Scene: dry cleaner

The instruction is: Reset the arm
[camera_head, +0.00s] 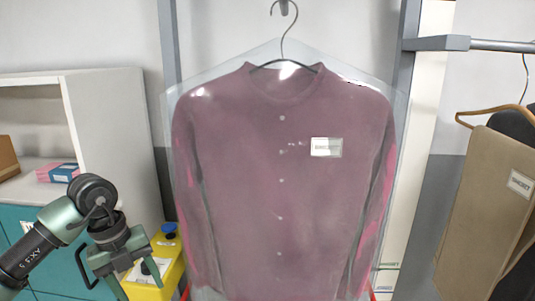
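My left arm (65,225) comes in from the left and bends down. My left gripper (135,279) points downward at the lower left, in front of a yellow object (172,268). Its two fingers are apart, with nothing seen held between them; the tips lie near the bottom edge of the picture. My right gripper is not in view.
A mauve shirt (283,185) in clear plastic hangs from a hook in the middle, close to my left gripper's right. A white shelf unit (115,130) with teal doors stands at left. Tan trousers (487,205) hang from a rail (500,46) at right.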

